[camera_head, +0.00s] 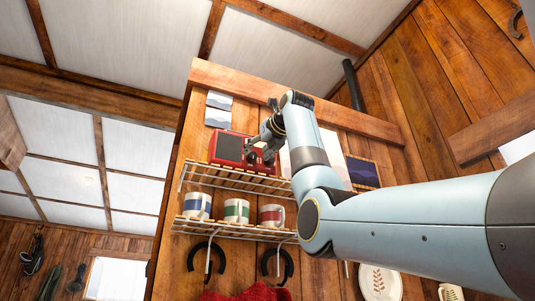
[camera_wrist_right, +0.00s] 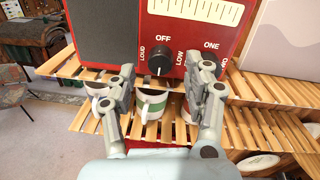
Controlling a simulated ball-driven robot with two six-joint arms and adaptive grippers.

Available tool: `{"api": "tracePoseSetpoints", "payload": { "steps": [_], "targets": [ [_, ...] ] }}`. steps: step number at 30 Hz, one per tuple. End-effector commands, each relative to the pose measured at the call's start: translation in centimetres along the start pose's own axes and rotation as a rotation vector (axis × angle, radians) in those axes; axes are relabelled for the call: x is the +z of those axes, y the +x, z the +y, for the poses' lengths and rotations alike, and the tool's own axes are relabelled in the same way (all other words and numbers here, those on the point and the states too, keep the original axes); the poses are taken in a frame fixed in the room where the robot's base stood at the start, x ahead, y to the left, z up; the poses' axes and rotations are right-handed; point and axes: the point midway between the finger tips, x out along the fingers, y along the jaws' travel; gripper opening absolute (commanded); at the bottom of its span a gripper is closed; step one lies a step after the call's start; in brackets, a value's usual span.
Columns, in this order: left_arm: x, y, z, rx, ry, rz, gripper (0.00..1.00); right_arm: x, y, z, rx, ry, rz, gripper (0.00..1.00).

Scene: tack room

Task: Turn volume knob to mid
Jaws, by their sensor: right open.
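The red radio (camera_head: 229,149) stands on the upper slatted shelf. It fills the top of the right wrist view (camera_wrist_right: 181,22). Its dark volume knob (camera_wrist_right: 160,60) sits below the word OFF, with LOUD to its left and LOW to its right. Its pointer setting is too small to read surely. My right gripper (camera_head: 264,147) is at the front of the radio. In the right wrist view my right gripper (camera_wrist_right: 163,73) is open and empty, its fingers apart on either side of the volume knob. The tone knob is mostly hidden by the right finger. My left gripper is not in view.
The upper slatted shelf (camera_head: 240,178) runs under the radio. On the lower shelf (camera_head: 230,230) stand a blue-banded mug (camera_head: 197,205), a green-banded mug (camera_head: 236,210) and a red-banded mug (camera_head: 271,215). Dark horseshoe-shaped hooks (camera_head: 277,265) hang below.

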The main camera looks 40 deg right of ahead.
Motion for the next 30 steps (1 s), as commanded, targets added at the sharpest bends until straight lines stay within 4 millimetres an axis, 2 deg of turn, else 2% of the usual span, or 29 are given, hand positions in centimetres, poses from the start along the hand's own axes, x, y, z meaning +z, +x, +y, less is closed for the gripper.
{"api": "tracePoseSetpoints", "payload": {
  "steps": [6,13,18,30],
  "targets": [
    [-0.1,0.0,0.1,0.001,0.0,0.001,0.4,0.0,-4.9,-0.1,-0.003,-0.002,-0.003,0.51],
    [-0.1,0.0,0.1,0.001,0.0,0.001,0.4,-0.1,-8.6,0.0,-0.001,-0.001,0.0,0.51],
    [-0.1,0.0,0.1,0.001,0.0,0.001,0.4,-0.2,-9.4,0.0,0.0,-0.001,0.002,0.51],
    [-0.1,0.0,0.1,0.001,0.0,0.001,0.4,-0.2,-9.4,0.0,0.0,-0.001,0.003,0.51]
  ]
}}
